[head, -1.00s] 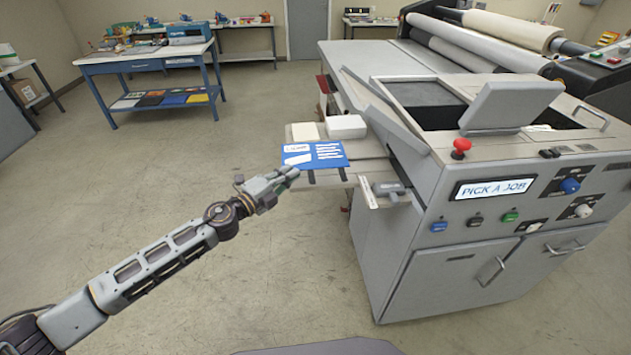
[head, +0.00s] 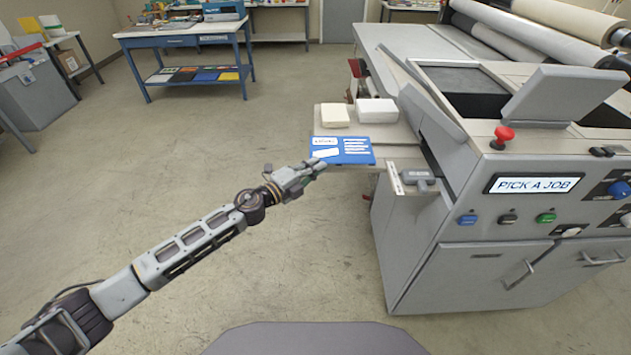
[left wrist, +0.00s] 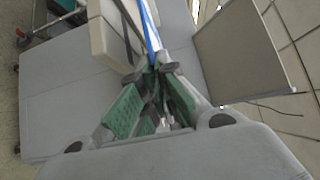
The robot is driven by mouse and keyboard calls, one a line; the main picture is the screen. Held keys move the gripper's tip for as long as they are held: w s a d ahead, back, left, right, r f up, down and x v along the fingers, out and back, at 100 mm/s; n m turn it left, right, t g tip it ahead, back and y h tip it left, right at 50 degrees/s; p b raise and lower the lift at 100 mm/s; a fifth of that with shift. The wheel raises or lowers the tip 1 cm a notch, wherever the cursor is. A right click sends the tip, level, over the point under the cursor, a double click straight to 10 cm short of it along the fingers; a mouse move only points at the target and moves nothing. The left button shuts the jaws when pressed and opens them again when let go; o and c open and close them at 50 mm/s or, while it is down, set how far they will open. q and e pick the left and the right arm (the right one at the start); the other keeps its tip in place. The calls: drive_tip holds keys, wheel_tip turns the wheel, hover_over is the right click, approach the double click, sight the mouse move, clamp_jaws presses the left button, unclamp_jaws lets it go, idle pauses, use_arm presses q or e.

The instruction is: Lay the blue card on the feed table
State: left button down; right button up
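The blue card (head: 357,155), with white print, is in my left gripper (head: 318,167) in the head view. The gripper is shut on its near left edge. In the left wrist view the card (left wrist: 151,28) shows edge-on as a thin blue strip between the fingertips (left wrist: 157,70). In the head view the card overlaps the front of a pale side shelf (head: 398,132) on the laminator; I cannot tell whether they touch. A wide flat grey table top (head: 400,42) lies before the rollers; which surface is the feed table is not labelled. My right gripper is not in view.
A cream block (head: 335,115) and a white block (head: 376,110) sit on the side shelf. A grey handle-like part (head: 418,177) juts out nearby. The laminator's cabinet (head: 470,275) stands to the right, with a red stop button (head: 503,135). Open floor lies left.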

use_arm(q)
wheel_tip(320, 180, down, 5)
drive_tip(key=shift+f+b, duration=0.1)
drive_tip(key=shift+b, duration=0.95)
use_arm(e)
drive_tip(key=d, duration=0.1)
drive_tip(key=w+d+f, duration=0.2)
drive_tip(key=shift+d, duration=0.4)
use_arm(q)
drive_tip(key=c, duration=1.8)
unclamp_jaws()
drive_tip(key=shift+o, duration=0.8)
drive_tip(key=shift+r, duration=0.2)
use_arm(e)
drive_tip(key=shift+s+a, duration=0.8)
